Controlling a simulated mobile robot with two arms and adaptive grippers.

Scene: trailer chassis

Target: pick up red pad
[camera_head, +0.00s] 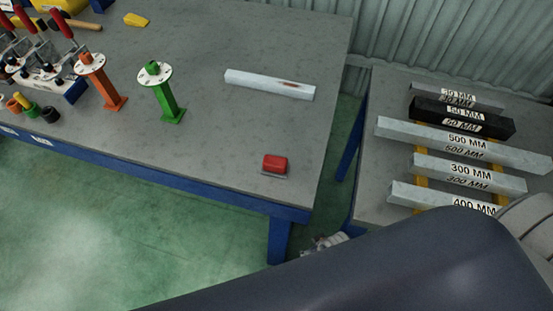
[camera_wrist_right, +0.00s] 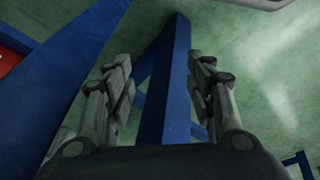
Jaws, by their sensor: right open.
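The red pad (camera_head: 275,163) is a small red block on a thin grey base. It lies on the grey workbench (camera_head: 215,140) near its front right corner, in the head view. My right gripper (camera_wrist_right: 160,85) shows in the right wrist view with its two fingers spread apart and nothing between them. Behind the fingers are a blue table leg (camera_wrist_right: 172,80) and the green floor. The right gripper is not visible in the head view, where a large dark arm link of mine crosses the lower right. My left gripper is in neither view.
A grey bar (camera_head: 268,85) lies behind the pad. Green (camera_head: 165,95) and orange (camera_head: 100,80) stands and red-handled clamps are at the left. A second table at the right holds several labelled bars (camera_head: 465,145). A gap separates the tables. Bench space around the pad is clear.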

